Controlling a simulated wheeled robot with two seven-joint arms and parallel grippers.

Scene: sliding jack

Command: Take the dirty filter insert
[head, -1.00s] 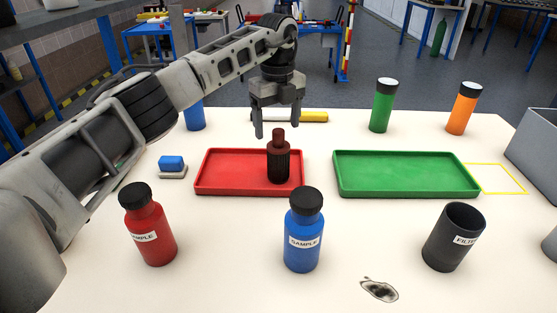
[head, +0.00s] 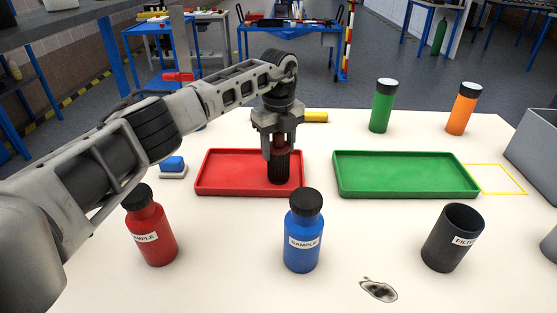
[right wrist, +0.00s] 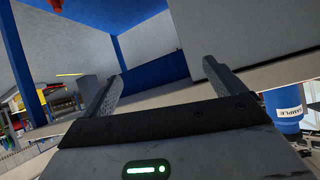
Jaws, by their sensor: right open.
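The dirty filter insert (head: 279,168), a dark ribbed cylinder with a red-brown top, stands upright on the right part of the red tray (head: 222,188). My left gripper (head: 279,153) points down over it, with one finger on each side of the red-brown top. The gap between the fingers is narrow; whether they press on the insert is not clear. The dark filter housing (head: 446,250), open at the top, stands at the front right. My right gripper (right wrist: 162,70) is open and empty in the right wrist view, well away from the insert.
Red (head: 153,236) and blue (head: 302,242) sample bottles stand in front of the red tray. The green tray (head: 405,190) is empty. Green (head: 382,108) and orange (head: 462,112) bottles stand behind it. A dark stain (head: 378,290) lies near the front. A grey bin (head: 535,155) is at the right.

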